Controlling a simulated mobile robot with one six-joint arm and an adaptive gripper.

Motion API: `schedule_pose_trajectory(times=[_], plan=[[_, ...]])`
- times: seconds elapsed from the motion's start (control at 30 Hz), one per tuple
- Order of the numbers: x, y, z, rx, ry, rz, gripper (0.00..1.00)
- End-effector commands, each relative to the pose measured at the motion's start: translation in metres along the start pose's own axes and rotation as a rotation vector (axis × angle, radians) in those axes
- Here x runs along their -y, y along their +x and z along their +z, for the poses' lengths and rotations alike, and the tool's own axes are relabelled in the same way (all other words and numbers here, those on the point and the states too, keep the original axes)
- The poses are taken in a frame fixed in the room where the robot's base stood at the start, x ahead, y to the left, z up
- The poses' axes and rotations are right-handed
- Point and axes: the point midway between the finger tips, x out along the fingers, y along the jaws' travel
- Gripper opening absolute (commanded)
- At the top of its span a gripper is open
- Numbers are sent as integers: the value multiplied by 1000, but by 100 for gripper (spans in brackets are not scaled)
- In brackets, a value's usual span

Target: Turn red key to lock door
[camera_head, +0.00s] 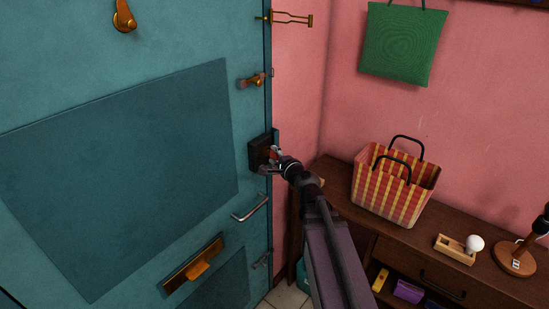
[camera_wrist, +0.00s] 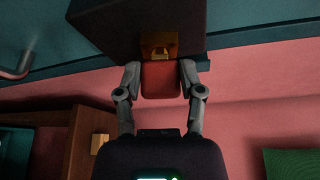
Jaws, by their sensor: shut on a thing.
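The teal door (camera_head: 120,140) fills the left of the head view. A dark lock box (camera_head: 258,153) sits near its right edge, and it also fills the top of the wrist view (camera_wrist: 130,35). The red key (camera_wrist: 160,81) stands at the brass keyway (camera_wrist: 158,46) on the lock box. My gripper (camera_wrist: 160,80) is shut on the red key, one finger on each side. In the head view my gripper (camera_head: 275,160) is at the lock and partly hides the key. The key's tip is hidden.
A metal pull handle (camera_head: 250,208) and a brass mail slot (camera_head: 193,265) are below the lock; a brass latch (camera_head: 252,81) is above. At right, a wooden sideboard (camera_head: 340,190) bears a checked bag (camera_head: 393,190), a bulb on a wooden block (camera_head: 455,249) and a lamp (camera_head: 515,258).

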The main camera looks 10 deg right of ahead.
Motion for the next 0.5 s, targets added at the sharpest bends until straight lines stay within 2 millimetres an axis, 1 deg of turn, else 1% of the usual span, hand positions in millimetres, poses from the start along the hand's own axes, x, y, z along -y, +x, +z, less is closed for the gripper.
schedule_pose_trajectory(times=[0.23, 0.5], plan=[[-2, 0, 0, 0, -96, -39, 10], [-1, 0, 0, -2, -125, -51, 10]])
